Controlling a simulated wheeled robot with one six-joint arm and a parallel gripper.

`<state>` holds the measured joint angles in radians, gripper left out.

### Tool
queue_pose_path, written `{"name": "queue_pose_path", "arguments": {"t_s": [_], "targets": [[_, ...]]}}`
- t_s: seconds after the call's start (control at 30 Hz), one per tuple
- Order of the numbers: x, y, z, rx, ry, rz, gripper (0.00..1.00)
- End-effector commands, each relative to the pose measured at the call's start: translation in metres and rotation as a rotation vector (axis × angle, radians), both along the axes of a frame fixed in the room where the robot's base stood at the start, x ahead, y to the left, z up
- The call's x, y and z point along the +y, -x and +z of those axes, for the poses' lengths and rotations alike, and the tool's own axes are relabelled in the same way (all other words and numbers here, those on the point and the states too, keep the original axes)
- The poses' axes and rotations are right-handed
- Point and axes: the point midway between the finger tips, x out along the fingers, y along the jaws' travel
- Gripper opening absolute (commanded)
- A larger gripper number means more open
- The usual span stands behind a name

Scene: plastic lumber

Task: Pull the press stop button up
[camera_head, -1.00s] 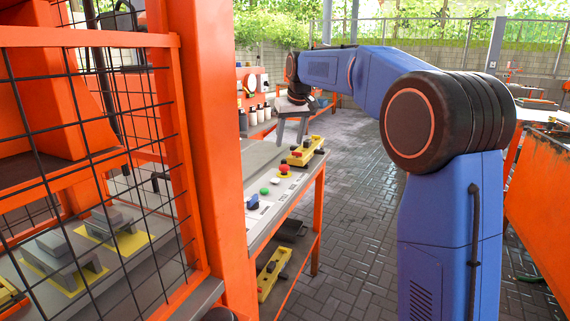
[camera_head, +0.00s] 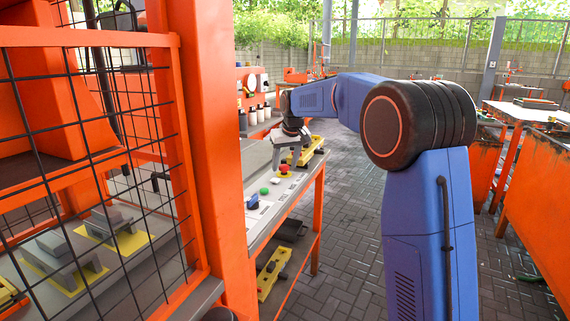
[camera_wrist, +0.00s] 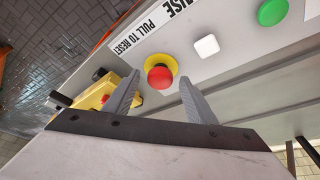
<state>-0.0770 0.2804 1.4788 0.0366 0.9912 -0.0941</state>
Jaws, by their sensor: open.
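The press stop button is a red mushroom head (camera_wrist: 160,77) on a yellow ring, set in the grey control panel (camera_wrist: 230,60). In the head view the red button (camera_head: 284,168) sits near the panel's far end. My gripper (camera_wrist: 160,95) is open and empty. In the wrist view its two grey fingers stand apart, one on each side of the button in the picture. In the head view my gripper (camera_head: 285,158) hangs over the panel close to the button. I cannot tell the exact height gap. The label beside the button reads "PULL TO RESET".
A white square button (camera_wrist: 206,45) and a green button (camera_wrist: 272,12) lie along the panel. A blue knob (camera_head: 253,202) is nearer. A yellow control box (camera_head: 306,152) stands just beyond the red button. An orange post (camera_head: 205,120) and mesh guard are at left.

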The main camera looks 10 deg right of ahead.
Motion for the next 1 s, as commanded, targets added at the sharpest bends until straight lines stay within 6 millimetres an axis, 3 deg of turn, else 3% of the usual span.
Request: {"name": "queue_pose_path", "arguments": {"t_s": [0.13,0.3,0.37,0.6,0.8,0.83,0.9,1.0], "targets": [[0.0,0.0,0.0,0.0,0.0,0.0,0.51],[0.0,0.0,0.0,0.0,0.0,0.0,0.1],[0.0,0.0,0.0,0.0,0.0,0.0,0.0],[0.0,0.0,0.015,-0.001,0.0,0.0,0.0],[0.0,0.0,0.016,-0.003,0.0,0.0,0.0],[0.0,0.0,0.016,-0.003,0.0,0.0,0.34],[0.0,0.0,0.016,-0.003,0.0,0.0,0.51],[0.0,0.0,0.016,-0.002,0.0,0.0,0.51]]}}
